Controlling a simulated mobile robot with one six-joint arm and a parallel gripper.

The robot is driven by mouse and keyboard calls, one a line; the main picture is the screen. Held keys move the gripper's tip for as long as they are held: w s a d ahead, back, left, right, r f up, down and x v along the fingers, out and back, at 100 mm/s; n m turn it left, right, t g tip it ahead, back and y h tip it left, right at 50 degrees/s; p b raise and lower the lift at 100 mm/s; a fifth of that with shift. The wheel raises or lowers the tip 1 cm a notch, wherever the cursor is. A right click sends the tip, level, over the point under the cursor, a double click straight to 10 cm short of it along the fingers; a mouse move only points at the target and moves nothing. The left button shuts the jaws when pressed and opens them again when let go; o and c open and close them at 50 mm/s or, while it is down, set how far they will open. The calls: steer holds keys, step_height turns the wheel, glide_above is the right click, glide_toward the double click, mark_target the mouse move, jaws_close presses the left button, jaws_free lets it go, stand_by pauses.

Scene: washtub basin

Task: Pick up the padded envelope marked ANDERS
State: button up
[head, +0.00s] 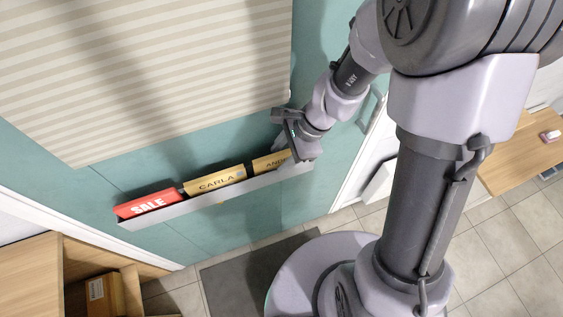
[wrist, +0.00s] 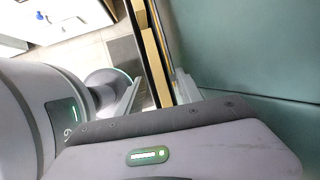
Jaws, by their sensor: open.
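The padded envelope marked ANDERS (head: 266,163) is tan and stands at the right end of a narrow white wall holder (head: 215,203). Only "AND" shows; my gripper hides the rest. My gripper (head: 292,155) is open at the envelope's right end. In the wrist view a tan edge (wrist: 154,65), apparently this envelope's, runs between the two fingers of my gripper (wrist: 158,90). I cannot tell whether either finger touches it.
A tan envelope marked CARLA (head: 215,181) and a red one marked SALE (head: 149,204) stand to the left in the same holder. A striped blind (head: 150,70) hangs above. A dark mat (head: 245,268) lies on the tiles below.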

steer(key=c, duration=0.7)
steer(key=shift+s+d+r, duration=0.1)
steer(key=shift+r, duration=0.1)
jaws_close()
steer(key=shift+w+f, duration=0.1)
steer(key=shift+w, duration=0.2)
steer(key=shift+s, duration=0.2)
